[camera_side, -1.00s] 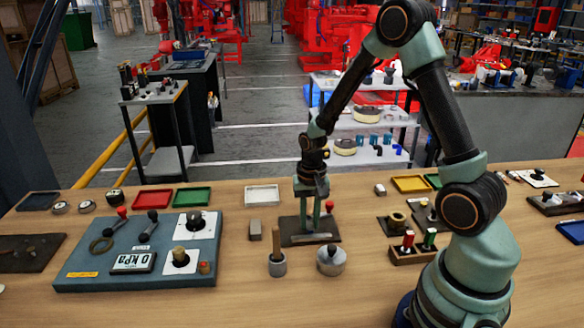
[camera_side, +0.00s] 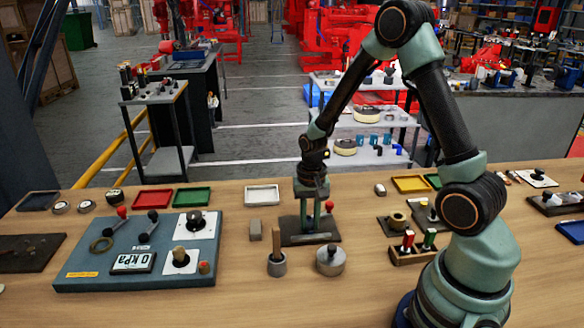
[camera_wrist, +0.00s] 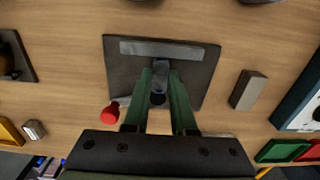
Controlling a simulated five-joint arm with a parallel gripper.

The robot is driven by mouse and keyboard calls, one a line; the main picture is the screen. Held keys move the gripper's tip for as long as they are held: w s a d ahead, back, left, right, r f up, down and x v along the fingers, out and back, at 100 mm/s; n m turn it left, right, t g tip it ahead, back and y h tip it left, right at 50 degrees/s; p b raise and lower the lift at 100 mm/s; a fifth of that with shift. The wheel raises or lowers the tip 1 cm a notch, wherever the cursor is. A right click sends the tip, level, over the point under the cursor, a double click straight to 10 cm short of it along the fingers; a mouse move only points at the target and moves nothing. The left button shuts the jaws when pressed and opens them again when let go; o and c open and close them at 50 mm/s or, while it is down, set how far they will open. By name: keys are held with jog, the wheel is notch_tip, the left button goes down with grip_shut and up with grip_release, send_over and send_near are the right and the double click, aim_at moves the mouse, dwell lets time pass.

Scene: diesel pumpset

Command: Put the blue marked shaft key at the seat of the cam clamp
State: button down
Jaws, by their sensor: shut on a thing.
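My gripper (camera_side: 317,226) points down over the dark base plate of the cam clamp (camera_side: 296,240). In the wrist view its green fingers (camera_wrist: 161,72) are closed on a small grey-blue piece (camera_wrist: 161,68), which I take for the shaft key. The blue mark is not clear, and the fingers hide much of the piece. The clamp plate (camera_wrist: 119,75) lies beneath it, with a pale grey bar (camera_wrist: 175,49) along one edge and a red knob (camera_wrist: 110,112) beside the fingers. I cannot tell whether the piece touches the seat.
A grey block (camera_side: 255,230) stands left of the clamp. A blue panel with fittings (camera_side: 75,262) lies left, a rack (camera_side: 405,257) right. Bare wood lies between.

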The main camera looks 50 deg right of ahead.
jog(key=shift+f, duration=0.2)
jog(key=c, duration=0.7)
grip_release()
jog(key=shift+o, duration=0.2)
jog(key=shift+r, duration=3.55)
jog(key=shift+r, duration=0.2)
jog(key=s+a+r+n+t, duration=0.2)
jog(key=s+a+r+n, duration=0.1)
jog(key=r, duration=0.5)
jog(key=s+a+r+n+t, duration=0.3)
jog(key=a+r+n, duration=0.3)
jog(key=r, duration=0.2)
jog(key=shift+s+r+t, duration=0.15)
jog(key=shift+s+t, duration=0.15)
jog(key=shift+s, duration=0.35)
